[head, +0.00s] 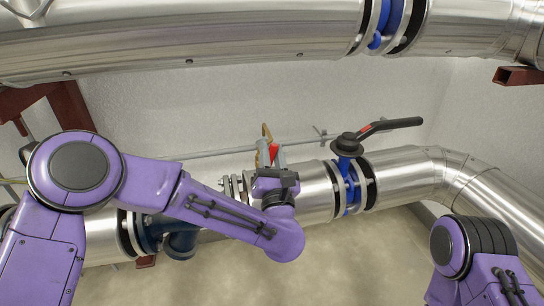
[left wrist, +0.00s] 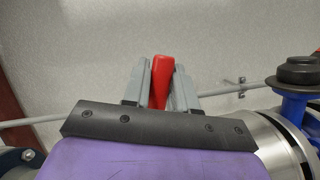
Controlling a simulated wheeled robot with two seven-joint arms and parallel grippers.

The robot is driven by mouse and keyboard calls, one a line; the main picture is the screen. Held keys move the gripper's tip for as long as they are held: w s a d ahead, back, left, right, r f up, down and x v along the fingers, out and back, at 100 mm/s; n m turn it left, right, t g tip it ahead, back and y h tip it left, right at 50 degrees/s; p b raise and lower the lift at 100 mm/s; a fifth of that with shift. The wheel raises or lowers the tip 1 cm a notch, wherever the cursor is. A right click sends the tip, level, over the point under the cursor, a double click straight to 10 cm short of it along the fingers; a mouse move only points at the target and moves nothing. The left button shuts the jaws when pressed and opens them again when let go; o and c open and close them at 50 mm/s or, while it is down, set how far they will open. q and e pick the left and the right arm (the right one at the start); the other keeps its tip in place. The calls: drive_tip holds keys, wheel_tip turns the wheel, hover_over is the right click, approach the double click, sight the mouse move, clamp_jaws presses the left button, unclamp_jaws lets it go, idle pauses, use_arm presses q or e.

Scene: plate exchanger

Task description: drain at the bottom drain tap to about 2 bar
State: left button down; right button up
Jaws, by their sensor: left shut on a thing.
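A red tap handle (left wrist: 162,80) stands upright between the two grey fingers of my left gripper (left wrist: 160,85) in the left wrist view. The fingers are shut on it. In the head view the left gripper (head: 268,158) is above the lower metal-clad pipe (head: 318,190), with a bit of red handle (head: 274,152) showing at its fingers. The tap's body and outlet are hidden behind my wrist. No pressure gauge can be read in either view. My right arm shows at the lower right, but its gripper is out of frame.
A blue valve (head: 349,170) with a long black lever (head: 392,124) sits on the pipe just right of my left gripper. A large pipe (head: 200,45) crosses above. A thin grey conduit (head: 220,152) runs along the wall behind. The floor below is clear.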

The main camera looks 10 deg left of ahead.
use_arm(q)
drive_tip(key=c, duration=1)
unclamp_jaws()
drive_tip(key=p+v, duration=0.1)
drive_tip(key=v, duration=0.9)
drive_tip(key=shift+s+f, duration=0.15)
drive_tip(key=shift+s, duration=0.15)
